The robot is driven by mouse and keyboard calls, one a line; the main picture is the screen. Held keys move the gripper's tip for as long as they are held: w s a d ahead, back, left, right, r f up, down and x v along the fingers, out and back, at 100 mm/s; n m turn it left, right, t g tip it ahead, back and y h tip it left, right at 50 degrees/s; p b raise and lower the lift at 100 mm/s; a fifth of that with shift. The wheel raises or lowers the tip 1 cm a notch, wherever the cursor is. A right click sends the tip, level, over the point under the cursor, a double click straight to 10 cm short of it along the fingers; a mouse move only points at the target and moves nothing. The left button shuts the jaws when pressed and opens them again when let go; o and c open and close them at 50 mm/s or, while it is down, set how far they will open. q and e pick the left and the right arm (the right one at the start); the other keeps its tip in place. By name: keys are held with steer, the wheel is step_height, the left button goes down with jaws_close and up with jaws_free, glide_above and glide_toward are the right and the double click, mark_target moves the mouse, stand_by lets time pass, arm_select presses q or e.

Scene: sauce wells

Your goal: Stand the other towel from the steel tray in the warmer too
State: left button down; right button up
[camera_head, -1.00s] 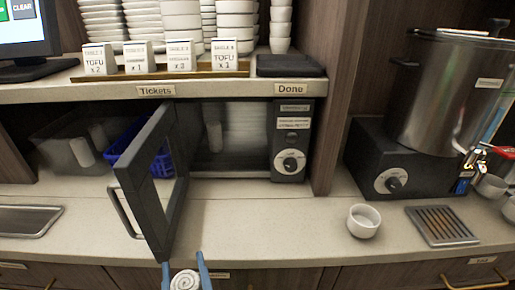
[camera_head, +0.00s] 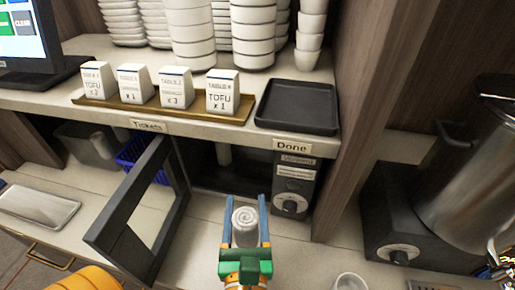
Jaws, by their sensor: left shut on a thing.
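My left gripper (camera_head: 245,204) is shut on a rolled white towel (camera_head: 245,222), its blue fingers on either side of the roll. The towel's spiral end faces up toward the camera. The gripper is in front of the warmer (camera_head: 293,187), whose dark-framed door (camera_head: 138,210) stands open to the left. Inside the dark warmer a pale upright shape (camera_head: 223,153) shows near the top of the opening; I cannot tell clearly what it is. The steel tray (camera_head: 38,206) lies on the counter at the left and looks empty. My right gripper is out of view.
A shelf (camera_head: 215,128) above the warmer holds ticket blocks (camera_head: 222,92), a black tray (camera_head: 297,107) and stacked bowls. A wooden post (camera_head: 352,130) stands right of the warmer. A steel urn (camera_head: 475,190) and a white cup (camera_head: 350,282) are further right. A blue basket (camera_head: 130,155) sits behind the door.

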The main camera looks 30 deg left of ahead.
arm_select(q)
steer(key=shift+w+d+r, duration=0.2)
steer(key=shift+w+r, duration=0.2)
steer(key=shift+w, duration=0.15)
steer(key=w+a+f+m+t+h, duration=0.2)
steer(key=w+a+f+m+h, duration=0.25)
steer(key=a+f+h, duration=0.2)
steer(key=w+a+f+b, duration=0.1)
steer(key=w, duration=0.4)
steer(key=w+a+f, duration=0.1)
steer(key=w, duration=0.5)
steer(key=w+a+f+b, duration=0.1)
steer(key=w, duration=0.5)
steer(key=shift+w+f+b, duration=0.25)
steer(key=shift+f+b, duration=0.05)
steer(key=shift+r+p, duration=0.3)
steer(key=shift+c, duration=0.8)
jaws_free()
steer(key=shift+f, duration=0.1)
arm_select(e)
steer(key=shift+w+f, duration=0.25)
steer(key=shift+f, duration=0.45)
